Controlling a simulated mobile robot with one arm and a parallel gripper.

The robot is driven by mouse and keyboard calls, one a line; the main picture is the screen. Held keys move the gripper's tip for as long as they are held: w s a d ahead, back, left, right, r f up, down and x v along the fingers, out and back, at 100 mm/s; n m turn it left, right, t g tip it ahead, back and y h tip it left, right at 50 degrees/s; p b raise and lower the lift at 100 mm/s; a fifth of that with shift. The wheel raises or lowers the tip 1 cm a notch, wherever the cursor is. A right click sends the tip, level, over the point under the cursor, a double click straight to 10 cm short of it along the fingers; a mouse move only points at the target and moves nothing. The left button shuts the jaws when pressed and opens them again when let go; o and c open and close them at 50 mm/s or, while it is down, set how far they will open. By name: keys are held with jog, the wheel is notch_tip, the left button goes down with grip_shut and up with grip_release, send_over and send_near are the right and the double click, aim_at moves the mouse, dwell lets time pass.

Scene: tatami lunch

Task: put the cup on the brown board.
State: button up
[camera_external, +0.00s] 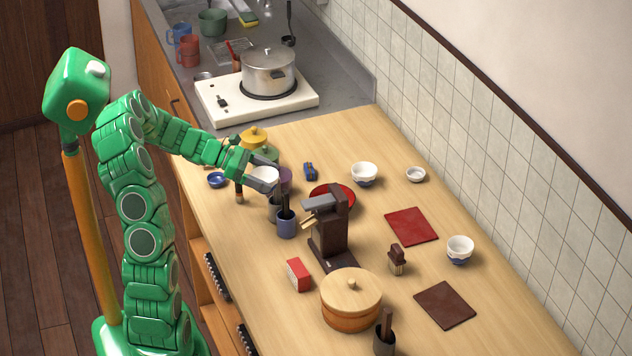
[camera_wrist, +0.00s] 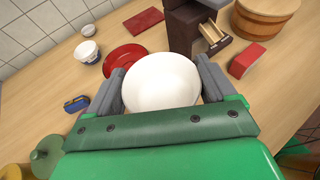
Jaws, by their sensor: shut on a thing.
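My gripper (camera_external: 266,175) is shut on a round white cup (camera_external: 262,174) above the left side of the table. In the wrist view, the cup (camera_wrist: 160,82) lies between the two grey fingers; its far side and underside are hidden. The brown board (camera_external: 445,304) is a flat dark square near the right front of the table. It lies well to the right of my gripper, with nothing on it. It cannot be picked out in the wrist view.
A dark brown coffee grinder (camera_external: 329,235), a red plate (camera_external: 332,196), a wooden tub (camera_external: 351,300) and a brush (camera_external: 397,260) stand between my gripper and the board. A blue-and-white bowl (camera_external: 460,250) and a red mat (camera_external: 411,226) are beyond the board. Dark utensil cups (camera_external: 286,226) stand close below my gripper.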

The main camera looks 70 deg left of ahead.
jog(key=w+d+r+m+g+h, duration=0.35)
jog(key=w+d+r, duration=0.25)
jog(key=d, duration=0.4)
jog(key=w+d+r+m+g+h, duration=0.2)
jog(key=w+d+r+m+g, duration=0.25)
jog(key=d, duration=0.55)
jog(key=w+d+f+m+g+h, duration=0.15)
jog(key=w+d+f, duration=0.3)
jog(key=d, duration=0.85)
jog(key=w+d+f+m+g, duration=0.2)
jog(key=w+d+f, duration=0.3)
jog(key=d, duration=0.8)
send_over(445, 304)
jog(key=shift+a+f, duration=0.1)
jog(key=shift+f, duration=5.45)
jog(key=shift+f+y, duration=0.3)
jog(key=shift+f, duration=1.15)
jog(key=shift+f, duration=0.1)
